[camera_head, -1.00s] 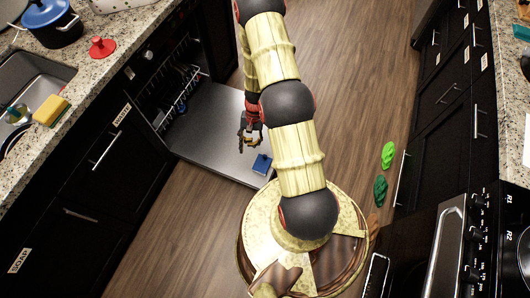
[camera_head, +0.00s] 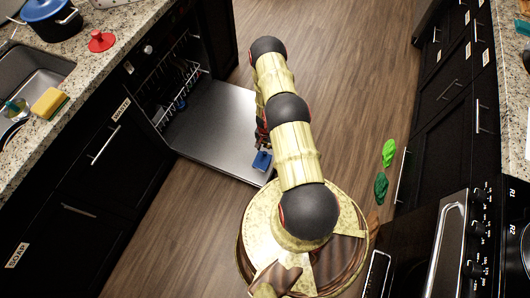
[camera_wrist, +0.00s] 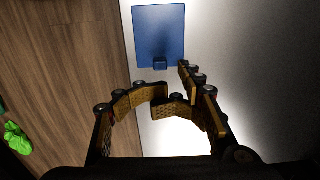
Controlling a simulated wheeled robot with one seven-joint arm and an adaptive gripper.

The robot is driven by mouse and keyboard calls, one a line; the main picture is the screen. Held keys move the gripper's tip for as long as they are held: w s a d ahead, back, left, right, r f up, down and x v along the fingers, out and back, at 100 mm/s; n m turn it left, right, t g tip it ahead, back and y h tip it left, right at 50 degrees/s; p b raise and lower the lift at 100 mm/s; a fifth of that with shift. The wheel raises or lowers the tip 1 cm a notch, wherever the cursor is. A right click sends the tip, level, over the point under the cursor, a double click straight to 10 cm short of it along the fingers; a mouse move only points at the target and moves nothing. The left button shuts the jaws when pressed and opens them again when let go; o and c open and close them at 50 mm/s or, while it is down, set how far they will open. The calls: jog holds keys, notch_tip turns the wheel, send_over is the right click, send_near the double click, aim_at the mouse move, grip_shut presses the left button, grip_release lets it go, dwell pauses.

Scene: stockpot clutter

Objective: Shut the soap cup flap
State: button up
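The soap cup flap, a blue square panel (camera_wrist: 158,30) with a small tab on its lower edge, is at the top middle of the wrist view. It lies on the lowered dishwasher door; in the head view the blue flap (camera_head: 262,160) is near the door's front right edge. My gripper (camera_wrist: 165,97) is below the flap in the wrist view, its fingers curled and their tips close together. Nothing shows between them. A finger on the right reaches near the tab; I cannot tell whether it touches. In the head view my arm mostly hides the gripper.
The open dishwasher door (camera_head: 212,125) lies low over the wooden floor, with a rack (camera_head: 178,95) inside. Black cabinets flank the aisle. Green leaf-shaped things (camera_head: 382,185) lie on the floor at right. The floor beyond the door is free.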

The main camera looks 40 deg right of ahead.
aim_at(265, 152)
notch_tip(265, 152, down, 6)
jog(key=shift+f+b, duration=0.1)
jog(key=shift+b, duration=1.05)
jog(key=shift+c, duration=1.1)
grip_shut()
jog(key=shift+s, duration=0.2)
jog(key=shift+c, duration=0.4)
grip_release()
jog(key=shift+o, duration=1.2)
jog(key=shift+o, duration=0.3)
jog(key=shift+w, duration=0.2)
